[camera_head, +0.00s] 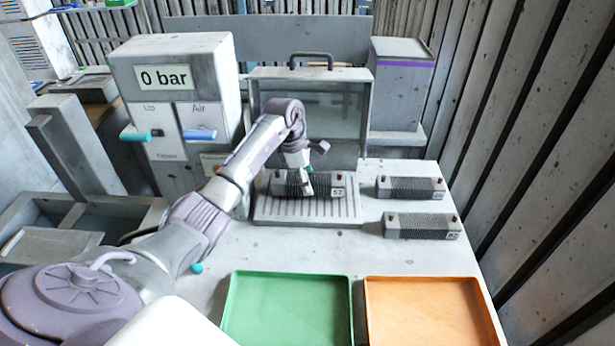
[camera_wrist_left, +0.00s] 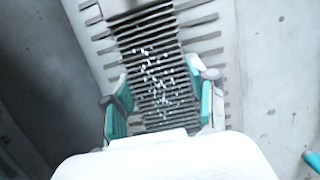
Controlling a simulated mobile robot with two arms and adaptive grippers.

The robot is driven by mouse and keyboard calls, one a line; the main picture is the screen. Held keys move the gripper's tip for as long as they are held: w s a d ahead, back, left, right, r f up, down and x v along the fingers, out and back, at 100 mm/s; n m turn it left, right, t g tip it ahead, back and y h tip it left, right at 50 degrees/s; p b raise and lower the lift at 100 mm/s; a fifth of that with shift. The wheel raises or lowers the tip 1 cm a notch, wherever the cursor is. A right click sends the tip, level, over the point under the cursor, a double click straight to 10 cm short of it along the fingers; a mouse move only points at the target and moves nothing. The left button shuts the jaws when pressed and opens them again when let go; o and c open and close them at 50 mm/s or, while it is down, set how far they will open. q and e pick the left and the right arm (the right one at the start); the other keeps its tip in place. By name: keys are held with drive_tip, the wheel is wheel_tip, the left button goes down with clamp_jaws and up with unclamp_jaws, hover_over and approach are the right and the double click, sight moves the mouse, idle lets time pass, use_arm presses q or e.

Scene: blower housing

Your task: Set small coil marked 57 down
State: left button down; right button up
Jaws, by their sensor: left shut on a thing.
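The small coil marked 57 (camera_head: 285,186) is a dark finned block with pale end blocks and a 57 label at its right end. It is level over the grey slatted rack (camera_head: 262,214); I cannot tell whether it touches the slats. My left gripper (camera_head: 307,187) reaches down from above and is shut on the coil's middle, hiding part of its fins. In the left wrist view, the teal finger pads of the gripper (camera_wrist_left: 160,103) stand on both sides of the finned coil (camera_wrist_left: 154,70), which has white specks. My right gripper is not in view.
Two similar coils lie on the table at right, one behind (camera_head: 411,187) and one in front (camera_head: 422,226). A green tray (camera_head: 232,307) and an orange tray (camera_head: 430,281) lie at the front. A glass-fronted chamber (camera_head: 315,105) and a 0 bar cabinet (camera_head: 180,50) stand behind.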

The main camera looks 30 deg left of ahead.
use_arm(q)
drive_tip(key=shift+w+f, duration=0.1)
drive_tip(key=shift+f, duration=0.15)
drive_tip(key=shift+f+b, duration=0.55)
idle(0.4)
drive_tip(key=shift+c, duration=1.5)
unclamp_jaws()
drive_tip(key=shift+o, duration=0.3)
